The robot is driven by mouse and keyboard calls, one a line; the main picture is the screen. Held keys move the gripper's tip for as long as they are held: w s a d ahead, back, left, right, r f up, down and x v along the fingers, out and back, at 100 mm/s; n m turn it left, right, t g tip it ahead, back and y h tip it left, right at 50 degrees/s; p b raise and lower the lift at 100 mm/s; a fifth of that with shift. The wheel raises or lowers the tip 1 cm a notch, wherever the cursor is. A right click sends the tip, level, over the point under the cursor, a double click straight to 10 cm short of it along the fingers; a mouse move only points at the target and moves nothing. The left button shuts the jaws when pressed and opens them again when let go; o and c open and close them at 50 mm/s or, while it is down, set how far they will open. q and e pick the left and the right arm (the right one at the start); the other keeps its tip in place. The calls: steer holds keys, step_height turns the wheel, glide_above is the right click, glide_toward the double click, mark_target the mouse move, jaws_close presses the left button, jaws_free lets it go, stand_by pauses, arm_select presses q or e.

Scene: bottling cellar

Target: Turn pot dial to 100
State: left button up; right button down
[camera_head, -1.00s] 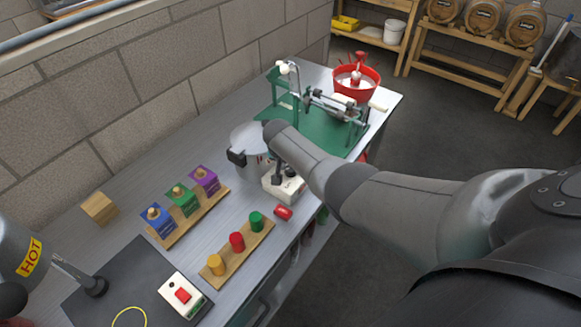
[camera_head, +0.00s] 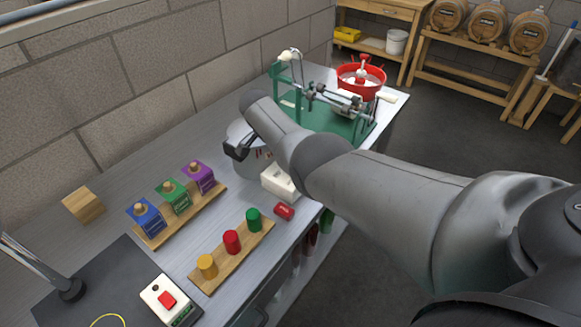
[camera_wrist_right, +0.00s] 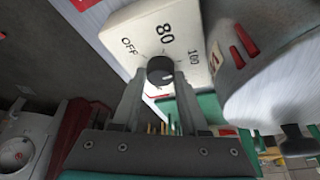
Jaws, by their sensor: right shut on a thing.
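The pot's control box (camera_head: 281,183) is white and stands on the grey bench in front of the silver pot (camera_head: 258,166). In the right wrist view, the box face (camera_wrist_right: 130,35) carries OFF, 80 and 100 around a black dial (camera_wrist_right: 160,70). My right gripper (camera_wrist_right: 162,78) is shut on the dial, with a finger on each side. Which mark the dial points to cannot be made out. The pot (camera_wrist_right: 285,75) also shows close beside the box there. In the head view my right arm hides the gripper and part of the pot. My left gripper is not in view.
A small red piece (camera_head: 284,211) lies by the box. Colored blocks (camera_head: 173,195) and cylinders (camera_head: 232,241) stand on wooden strips. A wooden block (camera_head: 84,205) is at left. A green stand (camera_head: 325,110) and red bowl (camera_head: 361,80) are behind.

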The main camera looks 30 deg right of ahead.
steer(key=shift+f+m+b, duration=0.1)
steer(key=shift+m+b, duration=0.2)
stand_by(0.4)
steer(key=shift+c, duration=2.2)
jaws_free()
